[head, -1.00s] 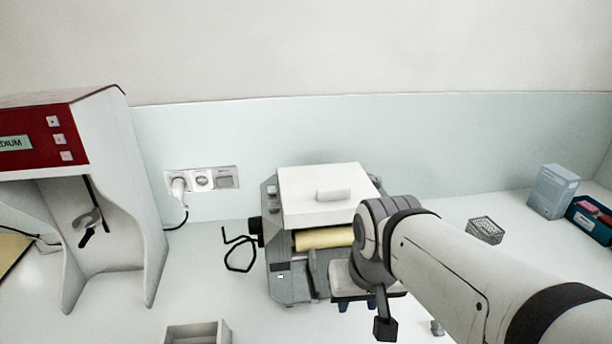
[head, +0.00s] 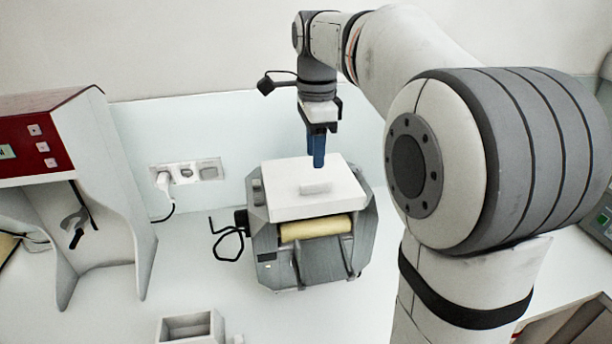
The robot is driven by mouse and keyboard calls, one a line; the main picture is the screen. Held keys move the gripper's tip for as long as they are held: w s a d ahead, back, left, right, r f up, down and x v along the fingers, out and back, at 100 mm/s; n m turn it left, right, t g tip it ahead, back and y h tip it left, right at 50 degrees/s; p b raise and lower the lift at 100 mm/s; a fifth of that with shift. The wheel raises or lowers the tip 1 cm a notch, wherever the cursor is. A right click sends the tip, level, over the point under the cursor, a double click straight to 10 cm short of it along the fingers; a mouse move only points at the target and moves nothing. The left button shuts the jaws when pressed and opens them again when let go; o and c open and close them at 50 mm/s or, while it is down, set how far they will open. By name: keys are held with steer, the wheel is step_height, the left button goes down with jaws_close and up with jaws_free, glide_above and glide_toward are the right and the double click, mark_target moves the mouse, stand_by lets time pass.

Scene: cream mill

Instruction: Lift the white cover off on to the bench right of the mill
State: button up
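The white cover (head: 290,201) sits on top of the grey mill (head: 308,262), with a small raised white handle (head: 315,188) on its upper face. A yellow roller (head: 316,228) shows below the cover's front edge. My gripper (head: 317,163) points down over the back part of the cover, with its blue fingers close together in this view. The fingers look to be above or behind the handle, and nothing is seen between them. I cannot tell the gap between the fingers or their exact height.
My arm hides much of the bench right of the mill. A red and white machine (head: 115,200) stands at left, a wall socket (head: 186,172) behind, a black cable (head: 230,243) beside the mill. A grey open box (head: 190,327) is at the front.

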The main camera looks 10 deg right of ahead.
mark_target(316, 182)
step_height(316, 182, down, 7)
steer(key=shift+d+f+p, duration=0.1)
steer(key=shift+p, duration=0.65)
steer(key=shift+c, duration=0.2)
jaws_close()
